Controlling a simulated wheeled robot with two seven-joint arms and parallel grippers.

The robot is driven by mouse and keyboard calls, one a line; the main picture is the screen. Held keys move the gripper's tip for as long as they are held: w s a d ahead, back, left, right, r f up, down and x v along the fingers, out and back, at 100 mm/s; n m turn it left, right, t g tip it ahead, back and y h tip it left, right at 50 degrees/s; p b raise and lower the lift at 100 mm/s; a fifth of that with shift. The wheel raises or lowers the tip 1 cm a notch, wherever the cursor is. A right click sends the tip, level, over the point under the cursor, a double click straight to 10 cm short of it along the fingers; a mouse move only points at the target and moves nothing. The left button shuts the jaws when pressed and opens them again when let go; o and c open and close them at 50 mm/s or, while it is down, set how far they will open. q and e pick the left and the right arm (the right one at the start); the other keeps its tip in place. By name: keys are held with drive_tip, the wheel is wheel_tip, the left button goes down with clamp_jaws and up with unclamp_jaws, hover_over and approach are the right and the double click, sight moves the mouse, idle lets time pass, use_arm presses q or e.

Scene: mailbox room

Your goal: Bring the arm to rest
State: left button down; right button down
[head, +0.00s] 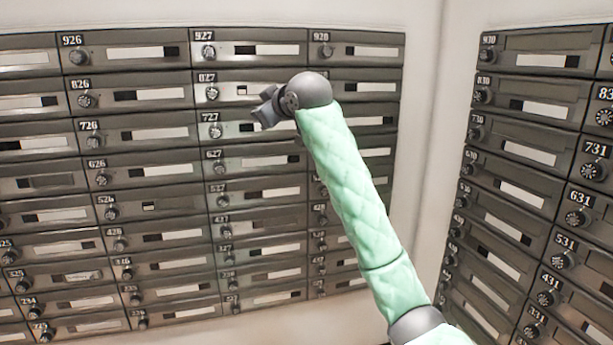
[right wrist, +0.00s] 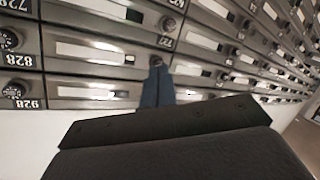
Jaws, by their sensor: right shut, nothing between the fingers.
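My right arm (head: 345,190), in a green quilted sleeve, reaches up from the lower right in the head view. My right gripper (head: 266,107) is at its end, in front of the mailboxes near the doors numbered 827 and 727. In the right wrist view my right gripper's fingers (right wrist: 156,86) are together, with nothing seen between them. The fingertips are close to a round knob (right wrist: 156,60) on one door; I cannot tell whether they touch it. My left gripper shows in neither view.
A bank of dark metal mailboxes (head: 152,52) with round knobs and label slots covers the wall ahead. A second bank (head: 535,150) stands on the right wall. A bare pale wall corner (head: 440,120) lies between them. The mailbox doors in view look closed.

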drive_tip(key=s+d+f+m+g+h, duration=0.1)
drive_tip(key=s+d+f+m+h, duration=0.15)
drive_tip(key=s+d+f, duration=0.8)
drive_tip(key=s+d+f+m+h, duration=0.15)
drive_tip(key=d+f+m, duration=0.25)
drive_tip(key=f, duration=1.3)
drive_tip(key=s+d+f+m+g+h, duration=0.1)
drive_tip(key=s+d+f+m+h, duration=0.2)
drive_tip(key=s+d+f, duration=0.7)
drive_tip(key=s+d+f+m+g, duration=0.1)
drive_tip(key=s+f+g, duration=0.7)
drive_tip(key=s+f, duration=2.5)
wheel_tip(320, 180, down, 3)
drive_tip(key=shift+d+r+h, duration=0.1)
drive_tip(key=shift+d+h, duration=0.3)
drive_tip(key=shift+d, duration=0.05)
drive_tip(key=shift+s+m, duration=0.1)
drive_tip(key=shift+m, duration=0.15)
